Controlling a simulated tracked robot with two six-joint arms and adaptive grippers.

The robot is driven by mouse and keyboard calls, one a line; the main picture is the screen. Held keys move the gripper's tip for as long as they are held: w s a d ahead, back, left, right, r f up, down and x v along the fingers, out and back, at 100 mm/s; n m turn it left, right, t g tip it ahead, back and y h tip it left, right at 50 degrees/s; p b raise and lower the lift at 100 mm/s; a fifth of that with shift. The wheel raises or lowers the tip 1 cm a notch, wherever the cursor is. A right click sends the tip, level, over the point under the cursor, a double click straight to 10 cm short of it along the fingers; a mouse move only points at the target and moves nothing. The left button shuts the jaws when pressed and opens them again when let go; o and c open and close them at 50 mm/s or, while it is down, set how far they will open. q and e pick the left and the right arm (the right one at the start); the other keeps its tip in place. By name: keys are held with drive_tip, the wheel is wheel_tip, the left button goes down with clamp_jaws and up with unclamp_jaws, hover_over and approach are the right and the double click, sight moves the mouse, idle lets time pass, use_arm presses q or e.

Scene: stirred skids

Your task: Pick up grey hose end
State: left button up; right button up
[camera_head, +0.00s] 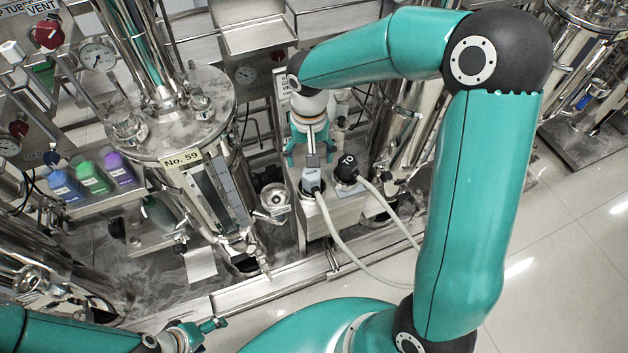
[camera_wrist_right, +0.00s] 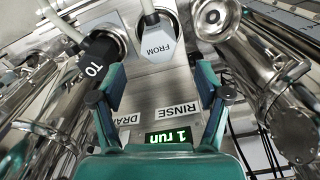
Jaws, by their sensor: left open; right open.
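The grey hose end (camera_head: 312,180) sits upright in a round socket on a steel box, its pale hose leading off toward the front. In the right wrist view the grey hose end (camera_wrist_right: 155,45) reads FROM. My right gripper (camera_head: 310,158) is open just behind it; in the wrist view its two fingers (camera_wrist_right: 162,78) stand apart, with the grey end beyond the tips, roughly between them. Nothing is between the fingers. My left gripper (camera_head: 212,325) is open and empty at the bottom left, far from the hose.
A black hose end (camera_head: 347,167) marked TO stands close to the right of the grey one; it also shows in the wrist view (camera_wrist_right: 98,60). The steel box carries RINSE (camera_wrist_right: 180,112) and a green display (camera_wrist_right: 168,137). A steel tank (camera_head: 180,135) labelled No. 59 stands left.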

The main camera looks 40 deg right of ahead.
sight(312, 172)
wheel_tip(312, 172, down, 3)
drive_tip(key=shift+r, duration=0.15)
drive_tip(key=shift+s+f, duration=0.2)
drive_tip(key=shift+f, duration=1.15)
drive_tip(key=shift+s+f, duration=0.15)
drive_tip(key=shift+f, duration=1.15)
drive_tip(key=shift+r, duration=0.1)
clamp_jaws()
drive_tip(key=shift+r, duration=0.1)
